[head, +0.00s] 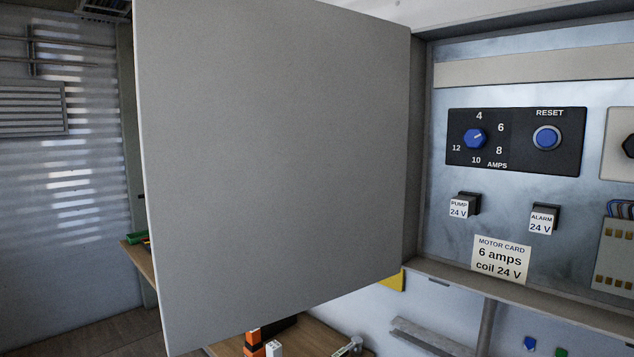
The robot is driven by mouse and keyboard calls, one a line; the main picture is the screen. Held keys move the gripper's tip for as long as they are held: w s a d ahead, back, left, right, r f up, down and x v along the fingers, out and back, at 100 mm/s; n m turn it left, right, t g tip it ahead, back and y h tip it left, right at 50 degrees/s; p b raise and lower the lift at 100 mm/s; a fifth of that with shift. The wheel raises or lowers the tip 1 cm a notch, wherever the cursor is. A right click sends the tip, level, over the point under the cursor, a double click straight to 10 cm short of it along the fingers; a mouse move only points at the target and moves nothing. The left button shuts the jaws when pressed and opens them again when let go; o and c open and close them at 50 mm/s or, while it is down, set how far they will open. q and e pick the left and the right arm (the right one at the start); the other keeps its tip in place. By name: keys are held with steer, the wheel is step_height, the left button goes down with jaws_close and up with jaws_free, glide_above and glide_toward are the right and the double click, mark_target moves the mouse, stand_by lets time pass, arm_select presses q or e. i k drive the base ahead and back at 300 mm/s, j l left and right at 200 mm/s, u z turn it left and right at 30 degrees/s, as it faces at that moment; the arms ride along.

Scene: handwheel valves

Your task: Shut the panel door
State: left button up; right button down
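The panel door (275,165) is a large plain grey sheet that fills the left middle of the head view. It stands wide open, swung out from the left side of the electrical panel (520,75). Its hinged edge is at the right, by the cabinet frame, and its free edge is at the left, nearer to me. No handle shows on the face I see. Neither of my grippers is in view.
Inside the panel are a dial (474,139), a reset button (546,138), PUMP (461,208) and ALARM (541,219) blocks and a motor card (501,260). A wooden bench (320,340) with small items lies below the door. A corrugated wall (65,190) stands at left.

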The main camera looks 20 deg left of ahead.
mark_target(273, 133)
steer(key=i+j+z, duration=0.15)
steer(key=j+z, duration=0.2)
steer(key=j, duration=0.2)
steer(key=i+j+z, duration=0.1)
steer(key=j+z, duration=0.2)
steer(key=j, duration=0.25)
steer(key=j+z, duration=0.35)
steer(key=j, duration=0.25)
steer(key=j+z, duration=0.4)
steer(key=j, duration=0.15)
steer(key=j+z, duration=0.45)
steer(key=j, duration=0.15)
